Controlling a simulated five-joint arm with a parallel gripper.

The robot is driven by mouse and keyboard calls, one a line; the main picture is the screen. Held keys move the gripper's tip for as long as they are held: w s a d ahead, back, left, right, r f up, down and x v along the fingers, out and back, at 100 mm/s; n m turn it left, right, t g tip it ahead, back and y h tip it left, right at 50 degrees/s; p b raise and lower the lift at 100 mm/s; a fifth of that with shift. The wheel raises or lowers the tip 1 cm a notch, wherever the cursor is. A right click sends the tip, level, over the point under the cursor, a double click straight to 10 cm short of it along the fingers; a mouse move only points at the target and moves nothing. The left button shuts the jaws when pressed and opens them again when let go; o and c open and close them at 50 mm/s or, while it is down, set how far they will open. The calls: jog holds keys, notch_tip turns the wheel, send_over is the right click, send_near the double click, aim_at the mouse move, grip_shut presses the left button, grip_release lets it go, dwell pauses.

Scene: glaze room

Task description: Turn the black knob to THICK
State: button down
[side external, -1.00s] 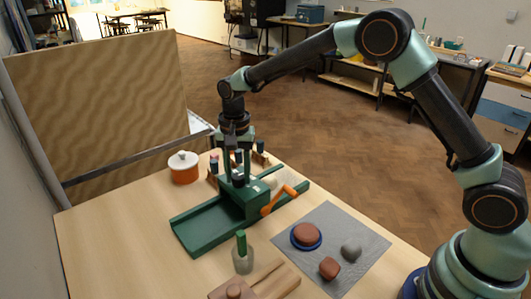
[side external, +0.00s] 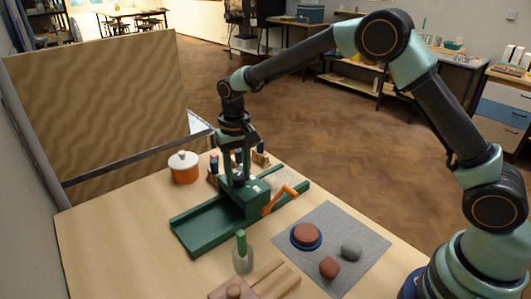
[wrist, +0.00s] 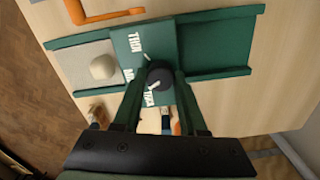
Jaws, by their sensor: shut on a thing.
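The black knob (wrist: 160,76) sits on top of the green housing (wrist: 143,45) of a slab-roller-like machine. My gripper (wrist: 158,78) points down over it, with its two green fingers shut on the knob's sides. In the wrist view a white mark shows on the knob. One white label on the housing reads THIN; other lettering beside the knob is partly hidden by it and a finger, and I cannot read it fully. In the side view my gripper (side external: 238,178) stands upright on the housing (side external: 252,198), largely hiding the knob.
An orange crank (side external: 280,198) sticks out from the machine's right side. A lidded orange pot (side external: 184,167) and small bottles (side external: 214,163) stand behind. A green-handled tool in a jar (side external: 242,258) is in front; a grey mat (side external: 330,222) with clay lumps lies right.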

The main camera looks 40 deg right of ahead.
aim_at(238, 175)
jog(key=n, duration=0.5)
jog(key=shift+r+n, duration=0.1)
jog(key=shift+n, duration=0.2)
dwell(0.4)
jog(key=shift+c, duration=2.2)
grip_release()
notch_tip(238, 175, up, 12)
